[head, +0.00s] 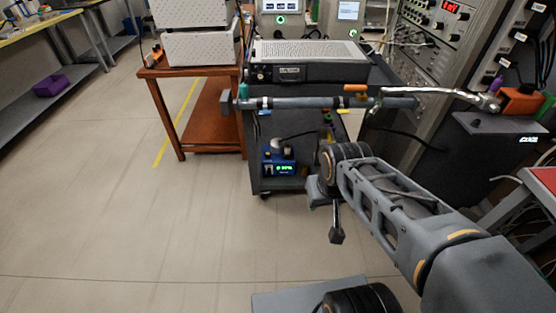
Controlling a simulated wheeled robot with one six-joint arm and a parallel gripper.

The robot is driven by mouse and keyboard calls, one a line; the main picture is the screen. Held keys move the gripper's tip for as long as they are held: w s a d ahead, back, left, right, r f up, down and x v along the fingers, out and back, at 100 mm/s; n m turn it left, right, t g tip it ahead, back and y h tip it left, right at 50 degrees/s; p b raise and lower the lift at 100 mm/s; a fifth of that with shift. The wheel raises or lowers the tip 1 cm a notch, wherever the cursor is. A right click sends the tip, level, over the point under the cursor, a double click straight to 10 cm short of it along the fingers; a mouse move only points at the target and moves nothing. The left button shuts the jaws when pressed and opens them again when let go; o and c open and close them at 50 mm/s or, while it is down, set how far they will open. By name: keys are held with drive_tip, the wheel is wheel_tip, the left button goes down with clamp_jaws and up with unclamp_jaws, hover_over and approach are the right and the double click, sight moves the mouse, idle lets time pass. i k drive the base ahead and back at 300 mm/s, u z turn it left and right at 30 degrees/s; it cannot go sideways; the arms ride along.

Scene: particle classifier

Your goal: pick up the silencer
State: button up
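No part in view can be told for certain as the silencer. A long grey tube (315,103) runs across the front of the dark cart, with a teal fitting (243,91) at its left end and a small orange piece (355,88) near its right end. A curved silver pipe (440,91) leads from it to an orange block (522,100). My arm reaches in from the lower right, and my gripper (336,232) appears to hang below its wrist, in front of the cart and lower than the tube. Its fingers are too small and dark to read.
The dark cart (258,186) carries a flat instrument (310,62) on top and a small blue-lit device (279,166) on its lower shelf. A wooden table (186,71) stands to its left, an equipment rack (450,40) to its right. The floor at left is clear.

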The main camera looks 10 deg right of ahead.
sight(287, 147)
drive_tip(key=z, duration=0.45)
drive_tip(key=k, duration=0.6)
drive_tip(key=z, duration=0.8)
drive_tip(key=i, duration=0.85)
drive_tip(key=u, duration=0.95)
drive_tip(key=i, duration=1.1)
drive_tip(key=u, duration=1)
